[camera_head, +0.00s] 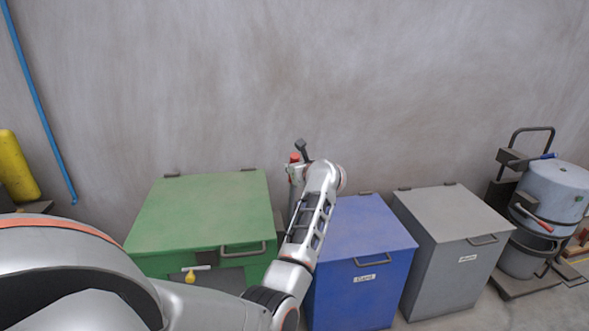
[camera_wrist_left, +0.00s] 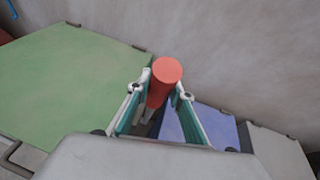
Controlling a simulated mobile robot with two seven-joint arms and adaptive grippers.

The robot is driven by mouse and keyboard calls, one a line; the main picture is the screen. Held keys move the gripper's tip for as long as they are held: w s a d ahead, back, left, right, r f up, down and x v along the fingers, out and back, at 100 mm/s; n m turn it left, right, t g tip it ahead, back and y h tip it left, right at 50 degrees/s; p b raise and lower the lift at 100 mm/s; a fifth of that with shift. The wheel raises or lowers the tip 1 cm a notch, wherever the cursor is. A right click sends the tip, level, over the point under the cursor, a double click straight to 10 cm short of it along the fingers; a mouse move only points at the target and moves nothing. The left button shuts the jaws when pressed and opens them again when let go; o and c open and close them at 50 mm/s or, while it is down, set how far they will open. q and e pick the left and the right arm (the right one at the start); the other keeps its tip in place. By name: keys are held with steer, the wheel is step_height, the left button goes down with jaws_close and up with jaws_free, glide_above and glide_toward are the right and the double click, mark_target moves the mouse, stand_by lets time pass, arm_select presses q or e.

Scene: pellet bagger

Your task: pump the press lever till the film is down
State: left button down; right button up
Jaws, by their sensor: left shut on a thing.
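My left gripper (camera_head: 294,170) is at the back, over the gap between the green bin and the blue bin. In the left wrist view its two fingers (camera_wrist_left: 160,88) stand either side of a red cylindrical lever grip (camera_wrist_left: 165,72) and are shut on it. The grip's red top (camera_head: 294,157) just shows above the gripper in the head view. A dark block (camera_head: 301,146) shows just behind it. The press body below the grip is hidden by my arm and the bins. I cannot make out any film. My right gripper is in neither view.
A green bin (camera_head: 200,205) stands left of the gripper, a blue bin (camera_head: 365,235) and a grey bin (camera_head: 455,215) right. A drum on a trolley (camera_head: 555,190) stands far right, a yellow cylinder (camera_head: 17,165) far left. The bare wall is close behind.

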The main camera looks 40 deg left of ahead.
arm_select(q)
steer(key=c, duration=1.8)
jaws_free()
steer(key=shift+a, duration=0.1)
step_height(320, 180, up, 10)
steer(key=shift+f, duration=0.1)
